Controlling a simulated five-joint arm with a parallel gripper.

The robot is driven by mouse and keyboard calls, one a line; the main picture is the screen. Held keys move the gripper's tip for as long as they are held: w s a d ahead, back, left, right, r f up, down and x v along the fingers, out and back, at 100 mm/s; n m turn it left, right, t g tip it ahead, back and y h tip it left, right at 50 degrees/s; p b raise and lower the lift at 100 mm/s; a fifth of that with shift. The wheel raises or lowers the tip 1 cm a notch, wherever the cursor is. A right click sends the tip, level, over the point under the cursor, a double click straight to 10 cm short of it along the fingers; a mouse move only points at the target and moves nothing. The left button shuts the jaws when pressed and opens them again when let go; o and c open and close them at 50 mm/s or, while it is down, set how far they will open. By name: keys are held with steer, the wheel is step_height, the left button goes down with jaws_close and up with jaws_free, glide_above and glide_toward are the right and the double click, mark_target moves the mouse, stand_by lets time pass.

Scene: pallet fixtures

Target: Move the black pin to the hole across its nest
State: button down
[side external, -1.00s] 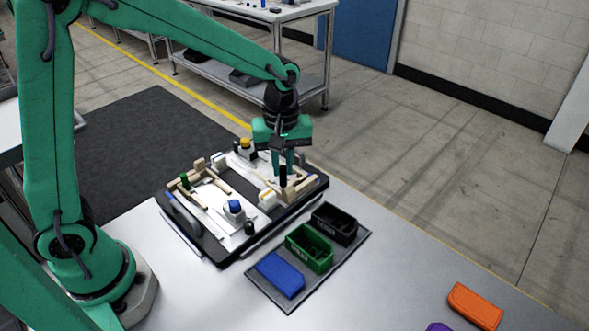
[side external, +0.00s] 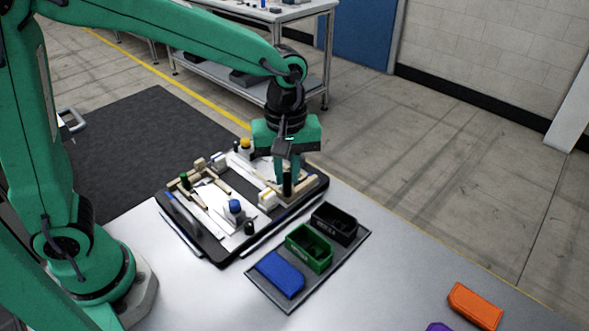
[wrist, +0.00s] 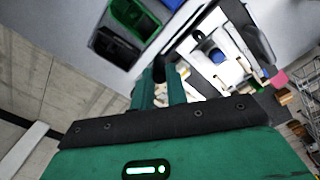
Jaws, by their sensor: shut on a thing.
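The black pin (side external: 287,184) stands upright between the fingers of my gripper (side external: 289,170), over the right part of the pallet fixture (side external: 203,247). My gripper is shut on it, pointing down. In the wrist view, the dark pin (wrist: 158,72) shows between the two green fingers of my gripper (wrist: 160,88). I cannot tell whether the pin's lower end is in a hole or just above one. The nest and the hole across from it are hidden or too small to make out.
The fixture carries a blue-capped part (side external: 235,207), a yellow-capped part (side external: 245,143), a green pin (side external: 185,181) and pale blocks. In front lies a tray (side external: 345,258) with a black bin (side external: 334,223), a green bin (side external: 309,248) and a blue piece (side external: 279,274).

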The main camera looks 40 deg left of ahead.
steer(key=shift+w, duration=0.1)
steer(key=w+a+f+m, duration=0.1)
steer(key=w+a+m, duration=0.8)
steer(key=w, duration=0.3)
steer(key=shift+w+a+m, duration=0.15)
steer(key=shift+w+m, duration=0.1)
steer(key=shift+m, duration=0.65)
steer(key=shift+f, duration=0.2)
steer(key=shift+f, duration=3.65)
steer(key=shift+f, duration=1)
